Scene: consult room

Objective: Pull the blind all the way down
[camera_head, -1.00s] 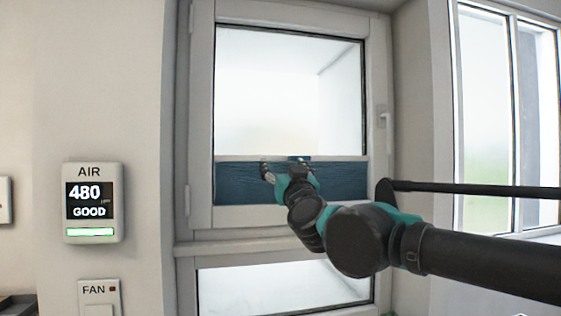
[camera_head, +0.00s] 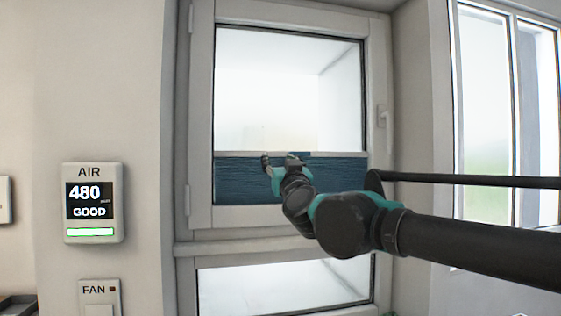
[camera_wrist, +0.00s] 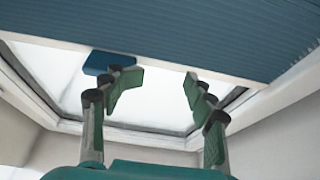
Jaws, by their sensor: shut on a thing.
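The blind (camera_head: 340,182) is a blue pleated sheet covering the lower part of the upper window pane, under a pale rail. The glass above the rail is clear. A small blue tab (camera_wrist: 108,62) sticks out from the rail. My gripper (camera_head: 279,160) is at the rail, near its middle. In the wrist view my gripper (camera_wrist: 157,88) shows its fingers spaced apart, one against or close to the tab. It is shut on the tab, though the exact contact is partly hidden. The pleats (camera_wrist: 200,30) also fill the top of the wrist view.
The window frame (camera_head: 202,120) surrounds the pane, with a handle (camera_head: 384,118) on its right side. An air display (camera_head: 93,203) and a fan switch (camera_head: 99,296) are on the left wall. A second window (camera_head: 487,110) is at right.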

